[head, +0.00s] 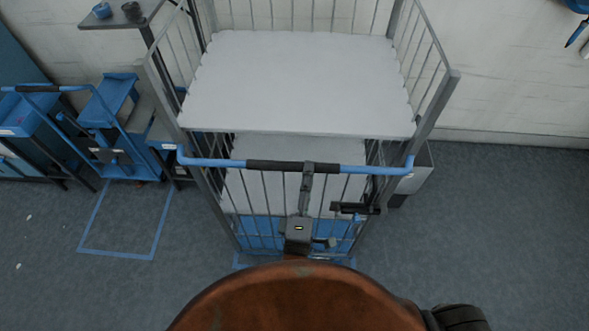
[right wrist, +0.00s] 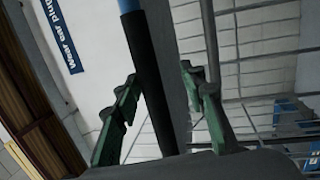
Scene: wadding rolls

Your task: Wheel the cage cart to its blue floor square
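The cage cart (head: 440,100) stands upright in the middle of the head view, with grey mesh sides, stacked white wadding and a blue push handle (head: 220,162). My right gripper (head: 307,172) is at the handle's black middle grip. In the right wrist view, the green fingers (right wrist: 160,90) are apart on either side of the black grip (right wrist: 150,80), with a gap beside it. A blue-outlined floor square (head: 152,240) lies left of the cart, bare inside. Blue edging also shows at the cart's foot; whether it is floor marking is unclear. My left gripper is not in view.
Blue trolleys (head: 115,100) stand along the left wall, close to the floor square. A small table (head: 120,20) is behind them. A grey bin (head: 415,178) is right of the cart. The floor (head: 500,220) on the right is clear. The wall is close behind.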

